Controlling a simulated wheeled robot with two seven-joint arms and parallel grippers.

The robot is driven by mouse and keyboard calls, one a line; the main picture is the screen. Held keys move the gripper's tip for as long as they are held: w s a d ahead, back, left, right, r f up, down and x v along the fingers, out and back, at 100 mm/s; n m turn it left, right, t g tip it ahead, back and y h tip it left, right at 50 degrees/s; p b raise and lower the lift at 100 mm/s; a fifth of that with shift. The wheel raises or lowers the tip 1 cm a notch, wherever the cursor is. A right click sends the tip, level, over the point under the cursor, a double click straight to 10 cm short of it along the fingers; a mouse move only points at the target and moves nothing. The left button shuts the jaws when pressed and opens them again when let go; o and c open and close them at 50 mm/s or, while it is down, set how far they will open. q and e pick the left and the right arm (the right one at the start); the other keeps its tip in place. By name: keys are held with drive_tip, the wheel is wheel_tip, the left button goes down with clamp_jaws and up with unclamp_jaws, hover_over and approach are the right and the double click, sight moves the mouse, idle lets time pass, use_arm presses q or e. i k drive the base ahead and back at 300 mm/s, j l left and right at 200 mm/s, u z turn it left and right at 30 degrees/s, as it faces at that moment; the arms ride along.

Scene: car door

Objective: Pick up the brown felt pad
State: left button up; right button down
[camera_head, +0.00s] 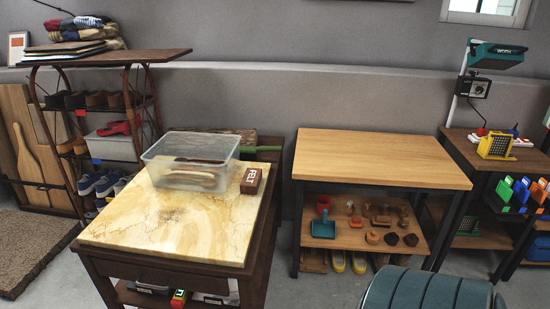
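A small dark brown block with white lettering that seems to read FELT (251,180), which looks like the brown felt pad, lies near the right back edge of a yellowish marble-topped table (165,228). It sits just right of a clear plastic bin (157,173), and nothing covers it. The bin holds wooden utensils. Neither of my grippers shows in this view.
A wooden bench (385,158) with a bare top stands to the right, with small items on its lower shelf. A teal rounded, ribbed thing (428,292) rises at the bottom right. A shelf rack (105,58) stands back left. The marble top's front is clear.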

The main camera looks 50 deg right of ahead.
sight(250, 184)
drive_tip(key=z, duration=1.55)
